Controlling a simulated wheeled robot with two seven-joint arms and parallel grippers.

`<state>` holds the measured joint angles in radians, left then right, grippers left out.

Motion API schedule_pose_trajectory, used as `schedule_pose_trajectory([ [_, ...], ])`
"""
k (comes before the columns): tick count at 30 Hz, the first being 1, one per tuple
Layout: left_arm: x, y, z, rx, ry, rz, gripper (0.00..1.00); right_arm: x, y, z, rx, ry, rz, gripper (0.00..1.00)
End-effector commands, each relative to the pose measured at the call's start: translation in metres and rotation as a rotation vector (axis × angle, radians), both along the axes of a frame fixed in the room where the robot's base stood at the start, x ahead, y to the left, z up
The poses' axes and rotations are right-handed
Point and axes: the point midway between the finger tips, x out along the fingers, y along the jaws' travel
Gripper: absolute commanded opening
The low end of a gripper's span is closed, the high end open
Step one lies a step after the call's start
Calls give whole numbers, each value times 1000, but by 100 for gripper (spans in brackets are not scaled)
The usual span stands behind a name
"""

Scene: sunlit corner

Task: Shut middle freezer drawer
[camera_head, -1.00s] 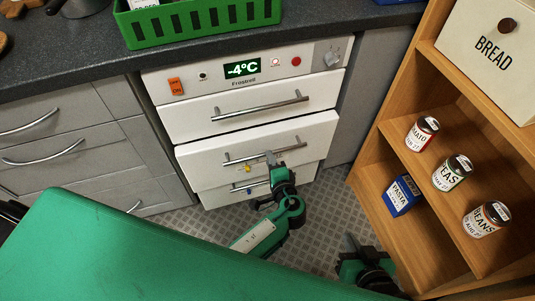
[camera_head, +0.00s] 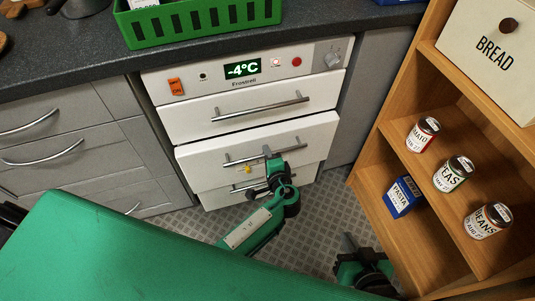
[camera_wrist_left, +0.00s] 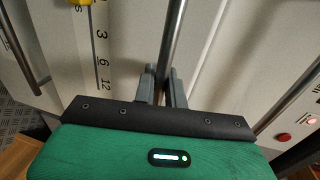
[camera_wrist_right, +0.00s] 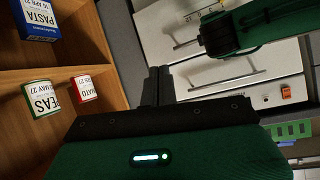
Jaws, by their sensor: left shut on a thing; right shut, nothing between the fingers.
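The white freezer (camera_head: 245,82) stands under the dark counter. Its middle drawer (camera_head: 200,158) sticks out past the closed top drawer (camera_head: 180,122). My left gripper (camera_head: 268,155) is shut on the middle drawer's bar handle (camera_head: 240,160). In the left wrist view the handle (camera_wrist_left: 176,30) runs between its fingers (camera_wrist_left: 163,80). A yellow slider (camera_wrist_left: 82,2) and a number scale show on the drawer front beside it. My right gripper (camera_head: 350,243) is shut and empty, low at the right, away from the freezer; its fingers (camera_wrist_right: 158,82) also show in its wrist view.
The bottom drawer (camera_head: 215,198) is partly hidden under the middle one. A wooden shelf (camera_head: 400,115) with several cans and a blue pasta box (camera_head: 402,198) stands at the right, close to my right gripper. Grey cabinets (camera_head: 70,150) stand at the left. Some patterned floor (camera_head: 320,215) is clear.

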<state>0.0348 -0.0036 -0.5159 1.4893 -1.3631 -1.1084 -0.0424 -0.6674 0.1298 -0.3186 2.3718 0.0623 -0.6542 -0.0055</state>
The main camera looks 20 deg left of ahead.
Motion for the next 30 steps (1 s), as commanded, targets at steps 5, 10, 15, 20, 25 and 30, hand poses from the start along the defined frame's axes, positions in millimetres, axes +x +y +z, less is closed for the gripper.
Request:
schedule_pose_trajectory([
  [5,22,14,-1,2,-2,1,0,0,8,-1,27,-36,5,0],
  [10,35,24,-1,0,0,1,0,1,11,1,46,-68,6,0],
  [15,36,25,1,1,-2,0,0,1,11,2,47,-69,6,0],
  [20,37,25,1,2,-2,1,26,1,11,2,46,-69,5,0],
  [25,36,24,1,1,-1,0,29,1,11,2,45,-70,5,0],
  [30,36,24,0,1,-1,0,29,1,11,2,45,-70,5,0],
])
